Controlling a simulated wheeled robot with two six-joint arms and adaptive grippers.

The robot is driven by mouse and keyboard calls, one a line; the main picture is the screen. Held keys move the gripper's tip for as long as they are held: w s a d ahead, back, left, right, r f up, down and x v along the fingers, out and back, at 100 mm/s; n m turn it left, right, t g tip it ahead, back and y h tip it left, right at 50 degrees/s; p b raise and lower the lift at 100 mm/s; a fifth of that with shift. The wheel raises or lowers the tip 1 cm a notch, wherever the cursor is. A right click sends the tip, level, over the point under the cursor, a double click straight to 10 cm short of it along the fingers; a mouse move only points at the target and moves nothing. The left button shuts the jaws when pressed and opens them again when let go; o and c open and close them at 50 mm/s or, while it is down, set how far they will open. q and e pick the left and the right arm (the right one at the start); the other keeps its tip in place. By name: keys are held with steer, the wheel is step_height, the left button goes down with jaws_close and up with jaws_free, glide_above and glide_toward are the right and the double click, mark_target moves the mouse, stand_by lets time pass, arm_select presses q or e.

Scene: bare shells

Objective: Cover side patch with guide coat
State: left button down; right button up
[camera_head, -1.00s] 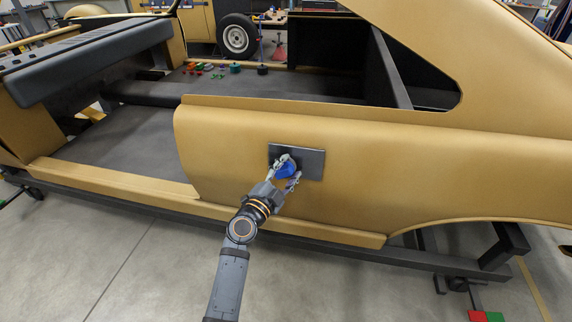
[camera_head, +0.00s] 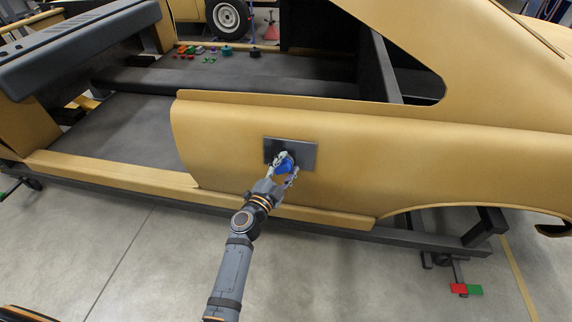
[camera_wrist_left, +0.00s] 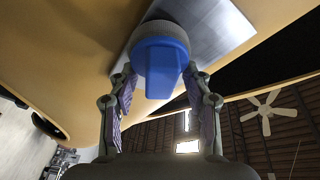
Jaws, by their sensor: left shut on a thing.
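The side patch (camera_head: 301,150) is a dark grey rectangle on the tan rear side panel of the car shell (camera_head: 400,150). In the left wrist view the patch (camera_wrist_left: 226,32) looks like bare, shiny metal. My left gripper (camera_head: 284,170) is shut on a blue applicator (camera_head: 284,164) in front of the patch's lower middle. In the left wrist view the blue grip (camera_wrist_left: 160,68) sits between the fingers, and its round grey pad (camera_wrist_left: 158,30) lies at or against the patch. I cannot tell whether the pad touches. My right gripper is not in view.
Several small coloured items (camera_head: 205,50) lie on the shell's dark floor behind the panel. A wheel (camera_head: 227,18) stands at the back. Red and green blocks (camera_head: 466,289) lie near the frame at lower right. The floor in front is clear.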

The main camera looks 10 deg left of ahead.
mark_target(290, 147)
arm_select(q)
steer(key=d+r+n+b, duration=0.1)
steer(key=d+r+n, duration=0.1)
steer(key=shift+w+d+r+n+t+y, duration=0.15)
steer(key=shift+d+r+n+t+y, duration=0.15)
steer(key=shift+d+r+t, duration=0.1)
steer(key=shift+w+a+r, duration=0.1)
steer(key=shift+a+r, duration=0.05)
steer(key=shift+a, duration=0.3)
steer(key=shift+w+a+b, duration=0.15)
steer(key=shift+a+b, duration=0.25)
steer(key=shift+a, duration=0.3)
steer(key=shift+w+a+b, duration=0.1)
steer(key=shift+a+b, duration=0.25)
steer(key=shift+a, duration=0.3)
steer(key=shift+a+r, duration=0.2)
steer(key=shift+a, duration=0.15)
steer(key=shift+a+f+b, duration=0.25)
steer(key=shift+a+b, duration=0.35)
steer(key=shift+a, duration=1.2)
steer(key=shift+a+f+b, duration=0.1)
steer(key=shift+a+b, duration=0.45)
steer(key=shift+b, duration=0.05)
steer(key=shift+a+b, duration=0.4)
steer(key=shift+a, duration=0.7)
steer(key=a+b, duration=0.1)
steer(key=a, duration=0.2)
steer(key=shift+a+b, duration=0.15)
steer(key=shift+b, duration=0.2)
